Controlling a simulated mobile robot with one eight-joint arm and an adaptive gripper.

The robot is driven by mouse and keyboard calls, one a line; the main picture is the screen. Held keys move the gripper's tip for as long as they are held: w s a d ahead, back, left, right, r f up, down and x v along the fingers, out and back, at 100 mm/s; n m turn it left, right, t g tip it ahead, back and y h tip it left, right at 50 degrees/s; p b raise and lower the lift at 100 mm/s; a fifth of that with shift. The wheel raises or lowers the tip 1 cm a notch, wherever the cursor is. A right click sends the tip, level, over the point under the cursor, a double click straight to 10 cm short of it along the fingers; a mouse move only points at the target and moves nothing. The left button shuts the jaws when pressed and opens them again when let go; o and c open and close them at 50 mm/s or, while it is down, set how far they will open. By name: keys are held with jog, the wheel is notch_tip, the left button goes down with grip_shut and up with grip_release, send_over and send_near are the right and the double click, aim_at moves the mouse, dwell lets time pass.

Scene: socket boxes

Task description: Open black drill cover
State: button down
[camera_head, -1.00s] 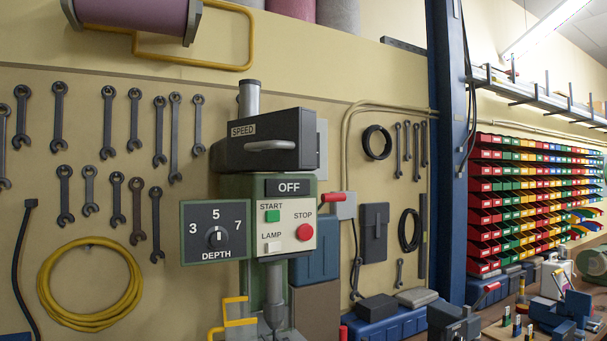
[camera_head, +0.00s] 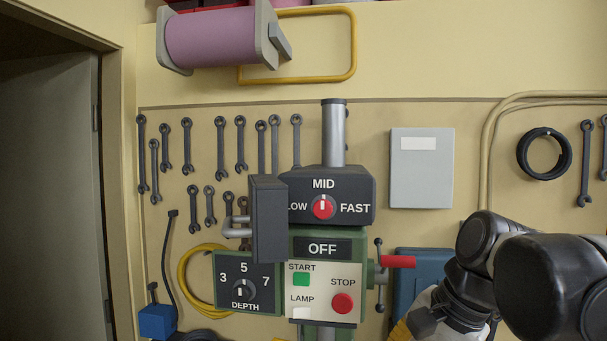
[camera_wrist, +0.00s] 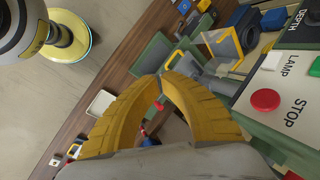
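The black drill cover (camera_head: 269,220) stands swung open at the left of the drill head (camera_head: 350,190) in the head view. Its grey handle (camera_head: 236,228) sticks out to the left. The drill head's front is bare and shows a red speed knob (camera_head: 323,207) marked LOW, MID and FAST. My gripper's yellow fingers (camera_wrist: 162,76) curve together in the wrist view and their tips meet with nothing between them. In the head view only a yellow bit of my gripper shows at the bottom edge, low and right of the drill, apart from the cover.
Below the head are a depth dial (camera_head: 243,291), a green start button (camera_head: 301,279) and a red stop button (camera_head: 343,303). A red-handled lever (camera_head: 398,262) juts from the drill's right side. Wrenches hang on the wall. A doorway (camera_head: 45,200) is at the left.

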aim_at(272, 219)
jog(key=w+a+r+m+g+y+p, duration=0.3)
jog(key=r+p, duration=0.4)
jog(key=r, duration=0.8)
jog(key=w+a+r+m+g+y+p, duration=0.1)
jog(key=w+a+r+m+g+p, duration=0.15)
jog(key=w+a+r+p, duration=0.9)
jog(key=shift+m, duration=0.35)
jog(key=s+a+f, duration=0.1)
jog(key=s, duration=0.2)
jog(key=s+a+b, duration=0.1)
jog(key=s, duration=0.3)
jog(key=s+a+f, duration=0.1)
jog(key=s, duration=0.2)
jog(key=shift+s+f+b, duration=0.3)
jog(key=shift+s, duration=0.1)
jog(key=shift+s+a, duration=0.15)
jog(key=shift+a, duration=0.3)
jog(key=shift+t, duration=0.25)
